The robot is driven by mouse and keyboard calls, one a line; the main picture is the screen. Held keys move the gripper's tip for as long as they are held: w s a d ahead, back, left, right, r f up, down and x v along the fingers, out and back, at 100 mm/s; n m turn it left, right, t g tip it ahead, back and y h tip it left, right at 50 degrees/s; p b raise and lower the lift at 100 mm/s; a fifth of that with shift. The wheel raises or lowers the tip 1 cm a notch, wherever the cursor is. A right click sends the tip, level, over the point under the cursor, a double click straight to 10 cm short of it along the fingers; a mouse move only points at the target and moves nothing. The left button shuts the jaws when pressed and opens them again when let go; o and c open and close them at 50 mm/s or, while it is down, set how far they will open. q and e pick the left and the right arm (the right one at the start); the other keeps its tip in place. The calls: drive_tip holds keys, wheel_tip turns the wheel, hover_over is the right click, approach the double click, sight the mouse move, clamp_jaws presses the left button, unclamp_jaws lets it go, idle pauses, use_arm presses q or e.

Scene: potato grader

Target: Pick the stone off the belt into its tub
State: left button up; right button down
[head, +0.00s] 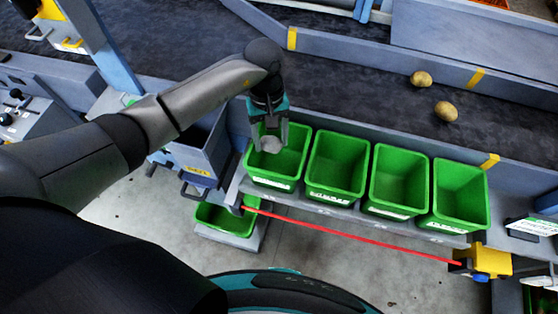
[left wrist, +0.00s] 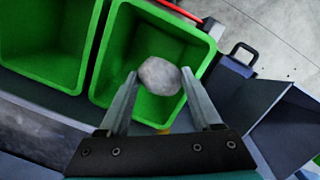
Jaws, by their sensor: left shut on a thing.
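The stone (head: 271,144) is a grey rounded lump held between the fingertips of my left gripper (head: 269,138). The left gripper is shut on it, above the leftmost of the upper green tubs (head: 278,181). In the left wrist view the stone (left wrist: 159,76) sits between the two fingers of the gripper (left wrist: 160,82), with the open green tub (left wrist: 205,58) behind it. That tub's visible inside looks empty. The belt (head: 330,88) is dark and runs behind the tubs. My right gripper is not in view.
Two potatoes (head: 421,78) (head: 446,111) lie on the belt at the right. Three more green tubs (head: 337,163) stand in the row to the right. A lower green tub (head: 226,220) stands below left. A red bar (head: 350,235) crosses in front of the shelf. A blue-grey bin (head: 196,157) is left of the tubs.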

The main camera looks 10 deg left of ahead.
use_arm(q)
drive_tip(key=shift+f, duration=0.3)
drive_tip(key=o, duration=1.5)
drive_tip(key=shift+r, duration=0.1)
drive_tip(key=r, duration=0.5)
drive_tip(key=w+r, duration=0.1)
drive_tip(key=r, duration=0.4)
drive_tip(key=w+a+r, duration=0.1)
drive_tip(key=r, duration=0.4)
